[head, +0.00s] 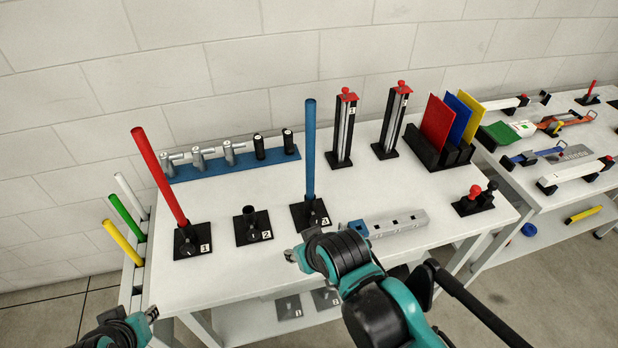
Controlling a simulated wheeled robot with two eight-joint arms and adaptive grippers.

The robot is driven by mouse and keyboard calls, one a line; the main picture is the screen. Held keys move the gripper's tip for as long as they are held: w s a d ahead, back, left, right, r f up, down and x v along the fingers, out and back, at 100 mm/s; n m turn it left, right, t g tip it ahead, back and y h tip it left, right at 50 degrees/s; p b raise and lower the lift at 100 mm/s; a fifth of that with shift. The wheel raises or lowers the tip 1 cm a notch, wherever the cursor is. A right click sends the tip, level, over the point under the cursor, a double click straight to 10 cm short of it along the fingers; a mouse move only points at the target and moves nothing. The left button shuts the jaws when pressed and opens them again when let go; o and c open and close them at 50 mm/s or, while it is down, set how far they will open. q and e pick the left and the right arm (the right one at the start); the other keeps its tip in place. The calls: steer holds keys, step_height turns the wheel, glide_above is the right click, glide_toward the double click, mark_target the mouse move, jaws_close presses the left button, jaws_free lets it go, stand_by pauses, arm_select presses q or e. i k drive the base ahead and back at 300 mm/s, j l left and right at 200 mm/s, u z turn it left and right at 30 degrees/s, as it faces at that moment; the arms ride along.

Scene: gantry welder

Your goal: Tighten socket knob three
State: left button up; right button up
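Socket three is a black square base (299,215) with a white "3" label, on the white table. A tall blue rod (310,150) stands upright in it. Its small dark knob (314,219) is at the front of the socket, hard to make out at this size. My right gripper (290,256) is in front of socket three, a little to its left and apart from it. Its fingers are too small and foreshortened to judge.
Socket one (188,251) holds a leaning red rod (160,178). Socket two (254,236) has no long rod. A grey bar with a blue end (398,224) lies right of socket three, close to my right arm. A blue rack (210,170) and red-topped stands (343,130) are behind.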

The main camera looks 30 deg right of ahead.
mark_target(315, 219)
steer(key=l+z, duration=0.1)
steer(key=z, duration=0.8)
steer(key=k+l, duration=0.05)
